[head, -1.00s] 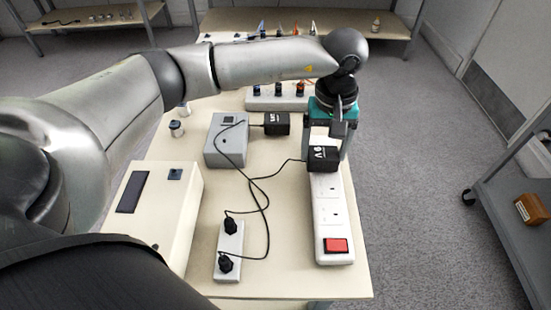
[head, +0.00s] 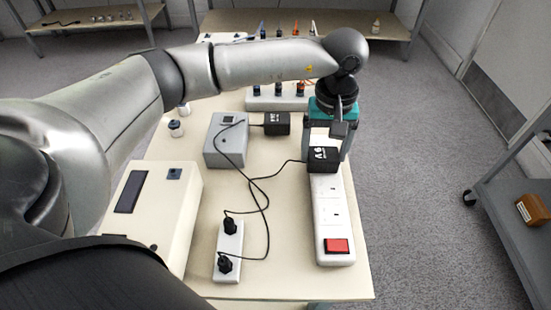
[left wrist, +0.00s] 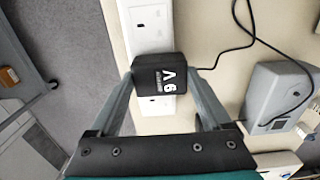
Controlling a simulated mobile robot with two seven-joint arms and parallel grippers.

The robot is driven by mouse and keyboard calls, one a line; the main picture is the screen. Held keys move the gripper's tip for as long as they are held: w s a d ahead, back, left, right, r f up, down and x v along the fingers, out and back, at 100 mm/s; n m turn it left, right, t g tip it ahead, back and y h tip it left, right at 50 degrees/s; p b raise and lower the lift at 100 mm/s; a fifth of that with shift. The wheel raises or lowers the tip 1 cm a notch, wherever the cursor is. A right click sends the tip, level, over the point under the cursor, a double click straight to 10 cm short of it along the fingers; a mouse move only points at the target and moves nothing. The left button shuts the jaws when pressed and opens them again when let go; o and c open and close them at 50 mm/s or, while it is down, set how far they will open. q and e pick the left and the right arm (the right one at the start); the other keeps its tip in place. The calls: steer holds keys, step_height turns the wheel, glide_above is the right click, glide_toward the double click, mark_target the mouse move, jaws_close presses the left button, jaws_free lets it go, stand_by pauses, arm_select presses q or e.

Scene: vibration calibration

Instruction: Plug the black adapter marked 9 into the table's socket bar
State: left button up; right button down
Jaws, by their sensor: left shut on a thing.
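The black adapter (head: 323,160) with white 9 V lettering sits over the far part of the white socket bar (head: 332,215). In the left wrist view the adapter (left wrist: 160,76) lies between the fingers, with its lettered face toward the camera. My left gripper (head: 326,152) is shut on it from above. The adapter covers part of the bar (left wrist: 150,38), with sockets showing on both sides of it. Its pins are hidden, so I cannot tell whether they are in a socket. My right gripper is not in view.
The adapter's black cable crosses the table (head: 285,215) to the left. A grey box (head: 226,145), another black adapter (head: 276,123), a small white strip with two black plugs (head: 228,252) and a cream box (head: 160,215) stand left of the bar. The bar's near end has a red switch (head: 336,246).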

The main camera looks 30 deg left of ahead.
mark_target(324, 153)
arm_select(q)
steer(key=shift+s+f, duration=0.1)
steer(key=shift+f, duration=0.05)
stand_by(0.6)
steer(key=o, duration=1.2)
steer(key=shift+c, duration=0.2)
steer(key=shift+r+p, duration=1.5)
steer(key=shift+r, duration=1.1)
